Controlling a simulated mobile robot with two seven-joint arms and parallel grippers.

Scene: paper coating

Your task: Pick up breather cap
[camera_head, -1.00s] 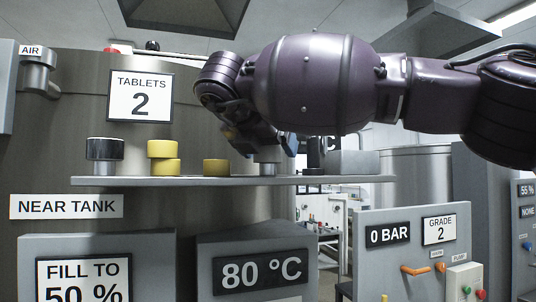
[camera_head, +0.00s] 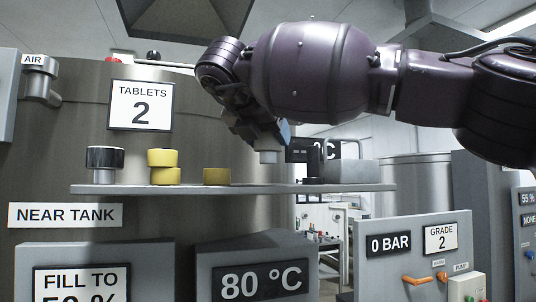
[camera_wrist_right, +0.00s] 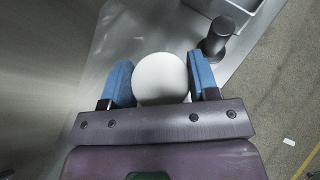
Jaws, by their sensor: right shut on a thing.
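The breather cap is a pale grey, round-topped piece (camera_head: 268,156) just above the shelf in the head view. It also shows as a white disc in the right wrist view (camera_wrist_right: 160,77). My right gripper (camera_head: 266,142) is above it with its fingers down around it. In the wrist view the blue fingers of the right gripper (camera_wrist_right: 161,84) are on both sides of the cap, shut on it. A small gap shows between the cap and the shelf (camera_head: 235,188). My left gripper is not in view.
To the right are a dark post (camera_wrist_right: 217,38) and a grey open box (camera_head: 350,172). A large metal tank (camera_head: 190,135) is behind the shelf.

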